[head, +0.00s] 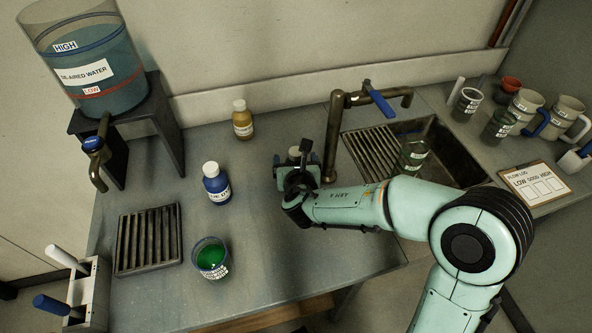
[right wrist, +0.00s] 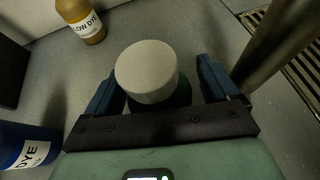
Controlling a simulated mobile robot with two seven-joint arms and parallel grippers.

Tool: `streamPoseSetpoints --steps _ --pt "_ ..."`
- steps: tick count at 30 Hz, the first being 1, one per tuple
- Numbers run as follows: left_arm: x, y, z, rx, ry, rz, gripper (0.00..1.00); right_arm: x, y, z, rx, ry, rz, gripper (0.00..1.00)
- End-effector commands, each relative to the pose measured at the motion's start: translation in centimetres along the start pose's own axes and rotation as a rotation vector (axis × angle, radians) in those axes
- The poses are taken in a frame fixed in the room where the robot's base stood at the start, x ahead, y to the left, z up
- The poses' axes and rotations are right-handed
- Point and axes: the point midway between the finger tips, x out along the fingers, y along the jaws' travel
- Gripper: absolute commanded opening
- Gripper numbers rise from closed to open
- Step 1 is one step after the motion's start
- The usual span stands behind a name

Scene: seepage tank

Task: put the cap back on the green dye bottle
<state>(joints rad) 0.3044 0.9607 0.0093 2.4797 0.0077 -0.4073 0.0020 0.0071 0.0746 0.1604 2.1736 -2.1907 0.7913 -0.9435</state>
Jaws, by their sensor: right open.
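My right gripper (head: 297,178) is at the middle of the counter, just in front of the tap. In the right wrist view its two blue fingers (right wrist: 165,90) stand apart on either side of a pale round cap (right wrist: 147,72). The cap sits over a dark green bottle (right wrist: 182,97), which I take to be the green dye bottle; most of its body and its label are hidden. I cannot tell whether the cap is fully seated. In the head view only a bit of the pale cap (head: 294,152) shows behind the gripper. My left gripper is not in view.
A blue dye bottle (head: 216,184) and a yellow dye bottle (head: 242,121) stand capped to the left. A beaker of green liquid (head: 211,259) is near the front edge, beside a slatted grate (head: 149,240). The brass tap (head: 335,130) and sink (head: 440,150) are close on the right.

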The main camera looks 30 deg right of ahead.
Motion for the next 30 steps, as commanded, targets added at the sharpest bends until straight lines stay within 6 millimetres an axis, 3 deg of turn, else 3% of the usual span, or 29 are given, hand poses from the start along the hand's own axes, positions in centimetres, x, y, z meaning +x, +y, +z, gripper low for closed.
streamPoseSetpoints --steps 6,8,12,14,23,30 --pt "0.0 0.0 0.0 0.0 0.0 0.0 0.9 0.0 0.0 0.0 0.0 0.0 0.0 0.88" --pt "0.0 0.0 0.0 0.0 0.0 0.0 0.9 -0.1 0.0 0.0 0.0 0.0 0.0 0.71" --pt "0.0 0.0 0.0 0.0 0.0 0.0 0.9 -0.1 0.0 0.0 0.0 0.001 0.0 0.29" --pt "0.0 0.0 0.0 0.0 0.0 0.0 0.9 -0.1 0.0 0.0 0.0 0.0 0.0 0.23" --pt "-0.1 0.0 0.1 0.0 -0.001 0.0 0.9 -0.2 0.0 0.4 0.0 -0.001 0.0 0.23" --pt "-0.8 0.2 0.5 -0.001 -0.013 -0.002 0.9 -1.5 0.1 3.0 0.002 -0.005 0.002 0.23"
